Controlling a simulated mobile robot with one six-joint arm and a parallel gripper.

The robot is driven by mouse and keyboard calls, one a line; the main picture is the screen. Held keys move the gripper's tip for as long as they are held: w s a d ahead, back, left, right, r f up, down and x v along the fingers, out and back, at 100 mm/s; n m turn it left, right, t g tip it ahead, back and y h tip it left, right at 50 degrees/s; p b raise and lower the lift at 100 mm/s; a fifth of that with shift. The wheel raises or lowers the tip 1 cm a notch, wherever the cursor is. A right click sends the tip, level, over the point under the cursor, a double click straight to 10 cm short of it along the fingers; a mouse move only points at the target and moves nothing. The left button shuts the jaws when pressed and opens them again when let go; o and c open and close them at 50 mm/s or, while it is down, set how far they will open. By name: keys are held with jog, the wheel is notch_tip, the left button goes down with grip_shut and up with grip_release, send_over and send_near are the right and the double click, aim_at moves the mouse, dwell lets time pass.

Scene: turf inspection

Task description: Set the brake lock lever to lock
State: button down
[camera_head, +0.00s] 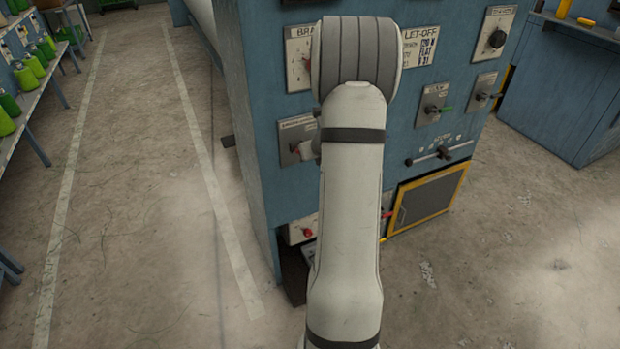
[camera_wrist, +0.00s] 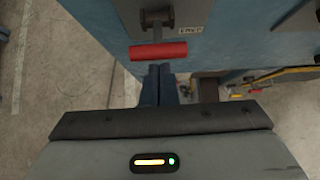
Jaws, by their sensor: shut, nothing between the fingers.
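A lever with a red bar handle (camera_wrist: 158,51) is in the wrist view, on a dark stem from a pivot on the blue cabinet face. The stem points towards my gripper in the picture. A small label beside the pivot is only partly readable, so I cannot tell whether this is the brake lock lever. My gripper (camera_wrist: 158,84) is shut and empty, its fingertips just below the red handle in the picture. I cannot tell if they touch it. In the head view my arm hides the gripper and part of the cabinet front.
A red-knobbed control (camera_head: 307,232) sits low left. A bench with green bottles (camera_head: 30,80) stands far left. Floor is clear on both sides.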

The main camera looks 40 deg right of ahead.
jog(key=s+a+r+b, duration=0.1)
jog(key=s+r, duration=0.3)
jog(key=s, duration=0.6)
jog(key=shift+s+a+r, duration=0.25)
jog(key=shift+s+a, duration=0.05)
jog(key=shift+a, duration=0.25)
jog(key=shift+b, duration=0.3)
